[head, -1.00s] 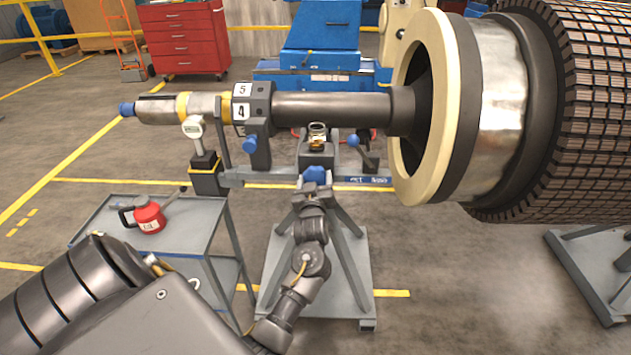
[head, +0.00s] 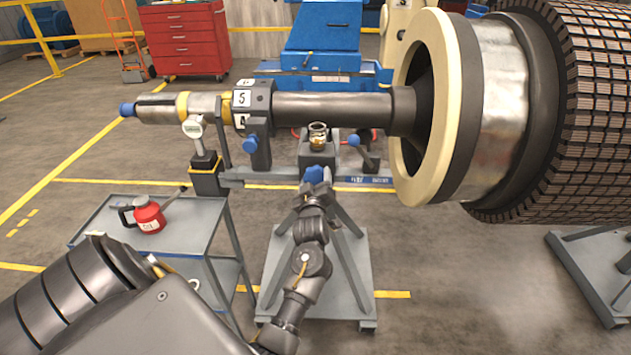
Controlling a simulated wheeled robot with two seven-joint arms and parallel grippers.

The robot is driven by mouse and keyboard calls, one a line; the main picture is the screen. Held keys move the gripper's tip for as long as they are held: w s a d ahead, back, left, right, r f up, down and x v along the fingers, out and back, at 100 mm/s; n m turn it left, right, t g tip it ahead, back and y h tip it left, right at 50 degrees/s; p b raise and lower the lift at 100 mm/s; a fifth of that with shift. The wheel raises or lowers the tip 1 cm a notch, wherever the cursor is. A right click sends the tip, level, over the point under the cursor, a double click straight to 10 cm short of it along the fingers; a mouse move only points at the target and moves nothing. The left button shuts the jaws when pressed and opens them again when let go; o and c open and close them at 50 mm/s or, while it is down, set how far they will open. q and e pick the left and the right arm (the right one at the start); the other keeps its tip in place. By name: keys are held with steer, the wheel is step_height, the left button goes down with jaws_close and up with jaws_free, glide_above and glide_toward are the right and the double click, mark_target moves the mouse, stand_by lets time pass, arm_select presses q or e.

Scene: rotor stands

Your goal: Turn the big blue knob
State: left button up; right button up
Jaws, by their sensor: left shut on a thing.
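The big blue knob (head: 314,174) is at the front of the rotor stand, below the brass fitting. My left gripper (head: 316,186) comes up from below and is shut on this knob; the fingers partly hide it. Above it lies the dark rotor shaft (head: 333,107), with a numbered collar (head: 242,99) showing 5 on its front face. My right gripper is not in view.
A smaller blue knob (head: 250,142) and a blue-tipped lever (head: 356,141) flank the big knob. A grey cart (head: 190,240) with a red can (head: 149,216) stands at left. The large rotor (head: 590,120) fills the right. Open floor lies at lower right.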

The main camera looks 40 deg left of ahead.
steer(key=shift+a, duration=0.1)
arm_select(q)
steer(key=o, duration=0.9)
steer(key=shift+c, duration=0.2)
steer(key=shift+o, duration=0.7)
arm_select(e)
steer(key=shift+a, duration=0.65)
